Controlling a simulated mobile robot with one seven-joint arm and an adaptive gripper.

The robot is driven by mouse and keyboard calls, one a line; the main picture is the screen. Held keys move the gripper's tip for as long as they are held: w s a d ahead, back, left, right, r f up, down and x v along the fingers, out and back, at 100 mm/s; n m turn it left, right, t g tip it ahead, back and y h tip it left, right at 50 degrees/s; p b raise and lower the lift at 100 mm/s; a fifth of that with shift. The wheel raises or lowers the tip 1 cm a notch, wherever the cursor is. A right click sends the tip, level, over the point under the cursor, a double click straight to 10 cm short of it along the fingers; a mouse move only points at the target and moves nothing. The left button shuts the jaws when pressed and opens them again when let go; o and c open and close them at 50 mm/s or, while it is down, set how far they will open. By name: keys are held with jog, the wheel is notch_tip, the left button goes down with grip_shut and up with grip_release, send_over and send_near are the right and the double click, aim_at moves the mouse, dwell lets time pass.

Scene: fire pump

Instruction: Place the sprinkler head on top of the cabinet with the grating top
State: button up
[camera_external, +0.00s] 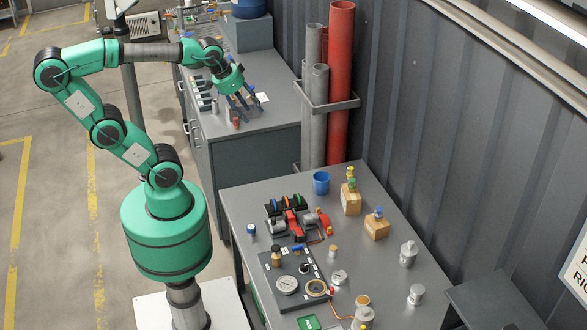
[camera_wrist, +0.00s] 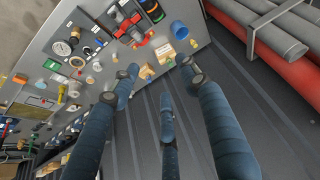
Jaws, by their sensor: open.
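My gripper (camera_external: 243,106) hangs over the far grey cabinet (camera_external: 243,132), fingers pointing down, spread and empty. In the wrist view its fingers (camera_wrist: 160,85) are apart with nothing between them. I cannot tell for sure which small part is the sprinkler head. A small red-tipped part (camera_external: 236,122) stands on the far cabinet just below the fingers. Small brass-and-coloured fittings sit on two wooden blocks, one green-yellow (camera_external: 351,183) and one blue-topped (camera_external: 378,212), on the near bench. No grating shows clearly; a low dark-topped unit (camera_external: 492,302) stands at lower right.
The near bench (camera_external: 245,195) carries a red pump assembly (camera_external: 296,222), a blue cup (camera_external: 321,182), a gauge panel (camera_external: 275,262) and several metal fittings. Upright red (camera_external: 341,80) and grey pipes stand in a wall rack between bench and far cabinet. The bench's right part has free room.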

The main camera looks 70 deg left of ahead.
jog(key=shift+m, duration=0.7)
jog(key=s+d, duration=0.1)
jog(key=s, duration=0.1)
jog(key=s+d+f, duration=0.1)
jog(key=s, duration=0.1)
jog(key=shift+d+f, duration=0.2)
jog(key=shift+f, duration=0.1)
notch_tip(320, 180, down, 11)
jog(key=b, duration=1.1)
jog(key=shift+f, duration=0.1)
